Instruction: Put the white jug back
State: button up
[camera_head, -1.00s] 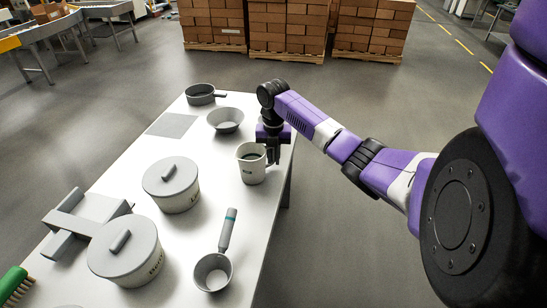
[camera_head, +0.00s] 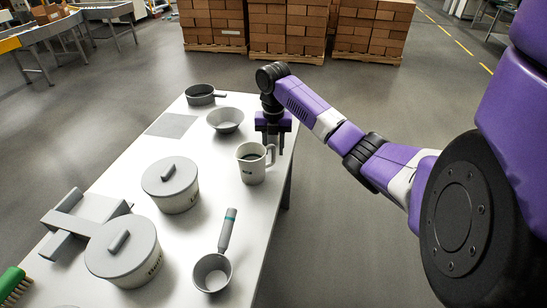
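The white jug (camera_head: 251,168) stands upright on the white table near its right edge. My gripper (camera_head: 273,147) is just behind the jug's handle, pointing down. The flat grey square (camera_head: 172,125) at the table's far left is bare.
A grey bowl (camera_head: 225,119) and a dark pan (camera_head: 200,95) stand behind the jug. Two lidded pots, one (camera_head: 170,185) nearer the jug, stand to the left. A long-handled scoop (camera_head: 212,272), a grey stand (camera_head: 78,220) and a green brush (camera_head: 12,281) are nearer.

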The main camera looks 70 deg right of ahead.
notch_tip(320, 180, up, 8)
jog(key=shift+f, duration=0.2)
dwell(0.6)
